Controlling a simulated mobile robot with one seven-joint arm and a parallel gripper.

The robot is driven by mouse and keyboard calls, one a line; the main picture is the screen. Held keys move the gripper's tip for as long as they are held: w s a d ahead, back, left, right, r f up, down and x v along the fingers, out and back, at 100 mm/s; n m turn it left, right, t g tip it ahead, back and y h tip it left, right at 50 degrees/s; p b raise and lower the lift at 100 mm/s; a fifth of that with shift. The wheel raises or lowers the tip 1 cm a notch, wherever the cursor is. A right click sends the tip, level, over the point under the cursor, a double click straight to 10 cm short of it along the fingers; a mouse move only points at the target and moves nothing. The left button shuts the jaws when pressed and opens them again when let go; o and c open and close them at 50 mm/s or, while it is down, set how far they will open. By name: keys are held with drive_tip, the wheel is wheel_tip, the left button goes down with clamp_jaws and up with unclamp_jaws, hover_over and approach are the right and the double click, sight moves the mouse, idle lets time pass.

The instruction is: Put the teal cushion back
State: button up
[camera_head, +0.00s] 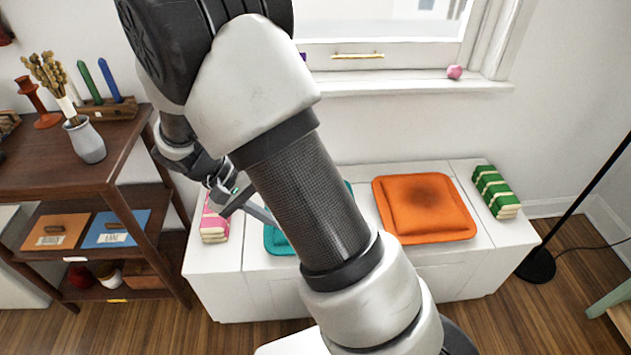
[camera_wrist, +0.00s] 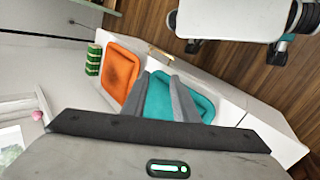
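The teal cushion (camera_wrist: 160,98) lies flat on the white bench (camera_wrist: 232,112), left of the orange cushion in the head view. There, my arm hides most of it and only teal edges (camera_head: 278,241) show. My gripper (camera_head: 247,210) is over the left part of the bench, between a pink-and-cream bundle and the teal cushion. In the wrist view, the two grey fingers of my gripper (camera_wrist: 160,76) stand apart in front of the teal cushion, with teal showing between them. Nothing is seen held.
The orange cushion (camera_head: 424,207) lies on the bench's right half. A green-and-cream bundle (camera_head: 496,192) is at the right end, the pink-and-cream bundle (camera_head: 215,222) at the left. A brown shelf (camera_head: 98,160) stands left, a black lamp (camera_head: 537,265) right. A window sill (camera_head: 410,87) runs above.

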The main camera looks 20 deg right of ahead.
drive_tip(key=s+d+r+t+y, duration=0.1)
drive_tip(key=s+r+t+y, duration=0.2)
drive_tip(key=s+r, duration=0.3)
drive_tip(key=s+d+r+n+t+y, duration=0.1)
drive_tip(key=s+r+t+y, duration=0.3)
drive_tip(key=r, duration=1)
drive_tip(key=s+t, duration=0.1)
drive_tip(key=s, duration=0.2)
drive_tip(key=shift+d+r+y, duration=0.2)
drive_tip(key=shift+r+y, duration=0.1)
